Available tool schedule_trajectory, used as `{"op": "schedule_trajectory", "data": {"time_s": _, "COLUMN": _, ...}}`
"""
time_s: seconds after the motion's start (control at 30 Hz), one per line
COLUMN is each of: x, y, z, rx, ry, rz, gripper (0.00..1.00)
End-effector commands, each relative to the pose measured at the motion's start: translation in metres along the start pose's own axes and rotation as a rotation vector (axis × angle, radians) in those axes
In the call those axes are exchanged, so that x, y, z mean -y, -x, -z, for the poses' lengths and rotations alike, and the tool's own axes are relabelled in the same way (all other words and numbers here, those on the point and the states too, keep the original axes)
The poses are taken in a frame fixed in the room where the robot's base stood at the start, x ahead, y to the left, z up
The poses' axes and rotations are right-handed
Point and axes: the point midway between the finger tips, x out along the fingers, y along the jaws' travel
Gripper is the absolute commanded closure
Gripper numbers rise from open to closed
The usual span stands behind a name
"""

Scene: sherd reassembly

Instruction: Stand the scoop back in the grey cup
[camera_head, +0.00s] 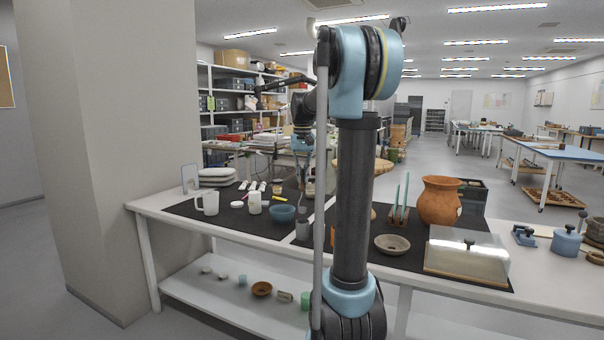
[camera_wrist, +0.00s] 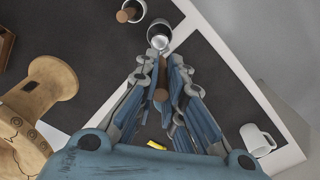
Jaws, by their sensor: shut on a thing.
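The scoop shows in the wrist view as a brown handle (camera_wrist: 161,80) between my fingers; its far end is hard to make out. My gripper (camera_wrist: 162,62) is shut on this handle. In the head view my gripper (camera_head: 305,168) hangs above the table, left of my arm's column, and the scoop is too small to tell. The grey cup (camera_head: 302,230) stands upright near the table's front edge. In the wrist view the cup (camera_wrist: 159,29) lies just beyond my fingertips, with a dark open mouth. The scoop looks apart from it, above the table.
A second cup (camera_wrist: 140,7) with a brown handle in it stands close by. A terracotta pot (camera_head: 438,201) and a clear-covered box (camera_head: 466,252) stand right.

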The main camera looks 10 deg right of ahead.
Motion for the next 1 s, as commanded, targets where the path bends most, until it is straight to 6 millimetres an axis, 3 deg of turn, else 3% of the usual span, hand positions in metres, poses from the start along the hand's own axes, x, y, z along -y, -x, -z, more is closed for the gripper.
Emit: {"op": "schedule_trajectory", "data": {"time_s": 1.0, "x": -0.003, "y": -0.066, "z": 0.001, "rx": 0.0, "ry": -0.004, "rz": 0.0, "gripper": 1.0}}
